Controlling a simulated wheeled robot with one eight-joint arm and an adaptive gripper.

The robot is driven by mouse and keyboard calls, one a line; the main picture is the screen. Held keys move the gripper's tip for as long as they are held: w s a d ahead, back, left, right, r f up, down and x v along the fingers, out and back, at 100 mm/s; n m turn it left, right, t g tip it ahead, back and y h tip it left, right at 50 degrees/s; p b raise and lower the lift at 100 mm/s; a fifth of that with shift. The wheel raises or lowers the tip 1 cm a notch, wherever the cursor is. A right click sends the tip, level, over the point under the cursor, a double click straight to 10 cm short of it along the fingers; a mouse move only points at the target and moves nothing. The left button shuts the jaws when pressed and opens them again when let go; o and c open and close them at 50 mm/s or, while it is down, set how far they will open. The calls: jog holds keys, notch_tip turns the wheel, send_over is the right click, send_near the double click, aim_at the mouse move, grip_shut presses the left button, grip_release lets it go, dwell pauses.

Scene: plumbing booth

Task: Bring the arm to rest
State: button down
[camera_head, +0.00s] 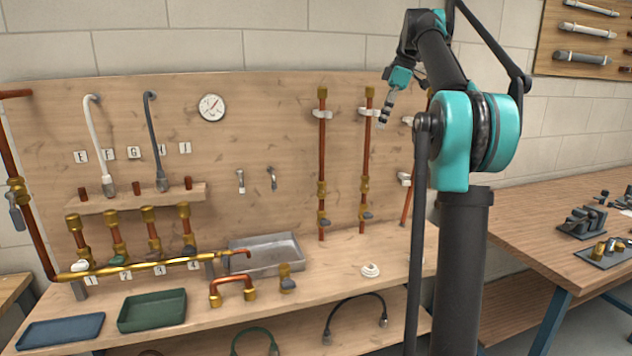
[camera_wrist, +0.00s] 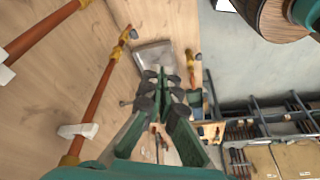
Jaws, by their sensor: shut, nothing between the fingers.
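My gripper (camera_head: 381,117) hangs from the raised arm in the head view, in front of the upper right part of the wooden back panel. Its fingers point down and are shut with nothing between them. In the wrist view the gripper (camera_wrist: 168,82) shows its dark fingers close together, reaching away from the camera. My arm is folded at the elbow above the dark column at the right of the head view. The gripper looks apart from the bench; its exact distance from the copper pipes behind it cannot be told.
Upright copper pipes (camera_head: 322,150) stand on the panel near my gripper. The bench below holds a metal tray (camera_head: 290,265), a green tray (camera_head: 152,311), a blue tray (camera_head: 60,331) and a copper U-pipe (camera_head: 233,285). A second bench (camera_head: 545,225) with tools stands at the right.

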jog(key=s+f+m+t+h, duration=0.1)
jog(key=s+f+m, duration=0.4)
jog(key=f, duration=0.7)
jog(key=s+f+m+t+h, duration=0.1)
jog(key=s+f+m, duration=0.2)
jog(key=s+f, duration=0.65)
jog(key=s+f+m+t+h, duration=0.1)
jog(key=s+f+m, duration=0.3)
jog(key=f, duration=1)
jog(key=s+f+m, duration=0.4)
jog(key=s+f, duration=0.8)
jog(key=s, duration=0.2)
jog(key=shift+s+a+t+h, duration=0.15)
jog(key=shift+s+t+h, duration=0.15)
jog(key=shift+t, duration=0.1)
jog(key=shift+w, duration=0.1)
